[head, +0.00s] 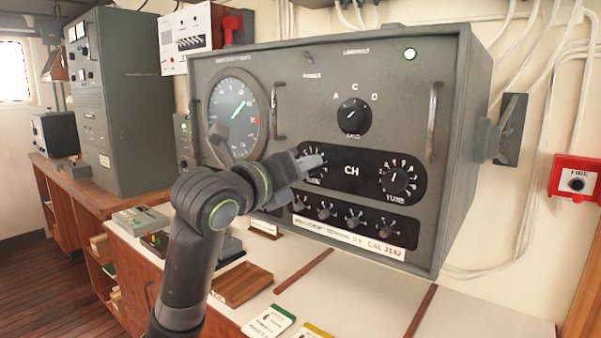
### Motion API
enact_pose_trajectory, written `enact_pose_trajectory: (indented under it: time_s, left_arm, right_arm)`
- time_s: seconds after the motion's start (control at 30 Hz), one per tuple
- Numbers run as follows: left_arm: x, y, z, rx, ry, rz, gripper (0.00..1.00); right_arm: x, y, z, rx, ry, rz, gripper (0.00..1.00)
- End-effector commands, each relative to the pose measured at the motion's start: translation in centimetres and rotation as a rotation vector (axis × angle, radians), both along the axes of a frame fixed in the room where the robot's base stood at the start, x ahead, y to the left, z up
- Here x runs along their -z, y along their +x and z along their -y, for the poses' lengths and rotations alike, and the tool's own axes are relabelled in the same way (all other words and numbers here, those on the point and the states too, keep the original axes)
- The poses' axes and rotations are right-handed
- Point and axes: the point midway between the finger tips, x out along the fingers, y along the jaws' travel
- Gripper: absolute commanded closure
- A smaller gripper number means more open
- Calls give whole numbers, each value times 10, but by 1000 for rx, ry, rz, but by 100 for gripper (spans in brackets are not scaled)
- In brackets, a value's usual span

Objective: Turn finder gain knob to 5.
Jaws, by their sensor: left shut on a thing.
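The grey radio finder cabinet (300,90) fills the middle and right of the view. A black strip marked CH (351,170) on its front has a dial at each end. My left gripper (312,162) is at the left dial and shut on its knob, the finder gain knob. The gripper hides the knob and most of its scale, so I cannot read its setting. The label below is too small to read surely. The right dial's knob (397,181) is free. My right gripper is not in view.
Above the strip is the A-C-D selector (352,116); below are several small knobs (354,220). A round meter (238,112) and handles (433,121) flank the panel. A wooden tray (241,284) and cards lie on the desk. A red fire call box (577,180) is at right.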

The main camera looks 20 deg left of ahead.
Motion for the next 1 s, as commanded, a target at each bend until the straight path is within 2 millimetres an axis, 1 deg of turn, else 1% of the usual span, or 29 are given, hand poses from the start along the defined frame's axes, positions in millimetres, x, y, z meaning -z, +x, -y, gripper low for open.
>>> enact_pose_trajectory:
  time_s: [0.2, 0.57, 0.6, 0.77, 1.0]
  left_arm:
    - [2, 0, 0, 0, 32, 7, 91]
    - [2, 0, 0, 1, 35, 7, 91]
    - [2, 0, 0, 1, 35, 7, 67]
    - [1, 0, 0, 1, 34, 8, 47]
    - [1, 0, 0, 0, 34, 10, 47]
  right_arm:
    - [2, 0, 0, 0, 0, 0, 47]
    - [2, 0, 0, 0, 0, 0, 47]
    - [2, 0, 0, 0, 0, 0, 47]
    - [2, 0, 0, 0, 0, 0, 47]
    - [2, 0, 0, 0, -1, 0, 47]
